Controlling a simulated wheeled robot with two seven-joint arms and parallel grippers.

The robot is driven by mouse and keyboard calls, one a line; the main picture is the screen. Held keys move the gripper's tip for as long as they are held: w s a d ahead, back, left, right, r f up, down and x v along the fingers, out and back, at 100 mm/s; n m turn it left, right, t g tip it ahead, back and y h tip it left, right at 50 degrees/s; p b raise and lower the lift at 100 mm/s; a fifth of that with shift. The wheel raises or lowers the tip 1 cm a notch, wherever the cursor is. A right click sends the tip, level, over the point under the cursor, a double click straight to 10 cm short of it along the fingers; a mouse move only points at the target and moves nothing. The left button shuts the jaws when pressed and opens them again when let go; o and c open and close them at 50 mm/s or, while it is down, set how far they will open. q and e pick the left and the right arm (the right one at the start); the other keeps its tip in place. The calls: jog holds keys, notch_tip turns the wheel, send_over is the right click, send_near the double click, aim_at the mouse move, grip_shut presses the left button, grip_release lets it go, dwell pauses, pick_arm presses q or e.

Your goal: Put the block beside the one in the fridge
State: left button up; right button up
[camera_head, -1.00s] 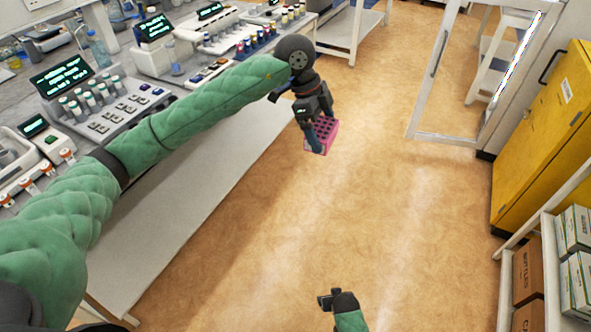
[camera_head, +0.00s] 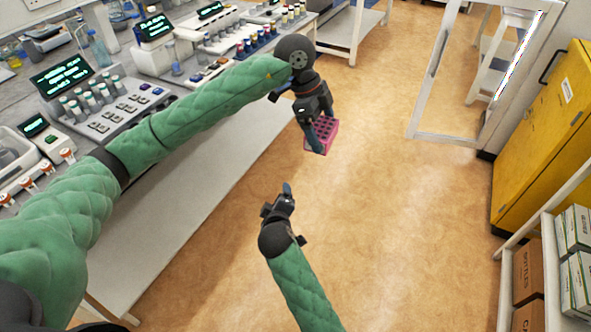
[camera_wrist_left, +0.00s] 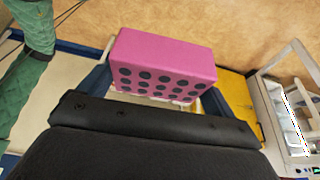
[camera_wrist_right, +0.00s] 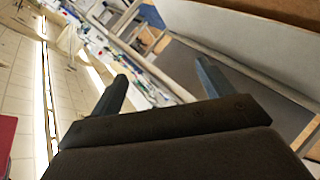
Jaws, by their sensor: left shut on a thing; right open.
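A pink block (camera_head: 322,134) with rows of dark round holes is held off the floor by my left gripper (camera_head: 316,128), right of the lab bench's end. In the left wrist view the block (camera_wrist_left: 163,62) sits between the two fingers, which are shut on it. My right gripper (camera_head: 281,196) is lower in the head view, apart from the block. In the right wrist view its fingers (camera_wrist_right: 160,85) stand wide apart with nothing between them. The fridge with a glass door (camera_wrist_left: 290,112) shows at the right of the left wrist view. I cannot make out a block inside it.
The lab bench (camera_head: 215,165) with racks, vials and displays runs along the left. A glass-panelled door (camera_head: 440,85) stands at the upper right, beside a yellow cabinet (camera_head: 545,150). A shelf with boxes (camera_head: 575,255) is at lower right. The middle floor is clear.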

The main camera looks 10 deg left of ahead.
jog(key=s+r+n+t+h, duration=0.1)
jog(key=s+r+n+t, duration=0.2)
jog(key=r, duration=0.5)
jog(key=s+r+n+t+h, duration=0.15)
jog(key=r+n, duration=0.25)
jog(key=r, duration=0.4)
jog(key=n+h, duration=0.4)
jog(key=n, duration=0.8)
send_near(322, 134)
jog(key=shift+t, duration=0.25)
jog(key=w, duration=0.6)
jog(key=w+f, duration=0.1)
jog(key=w, duration=0.2)
jog(key=shift+d, duration=0.2)
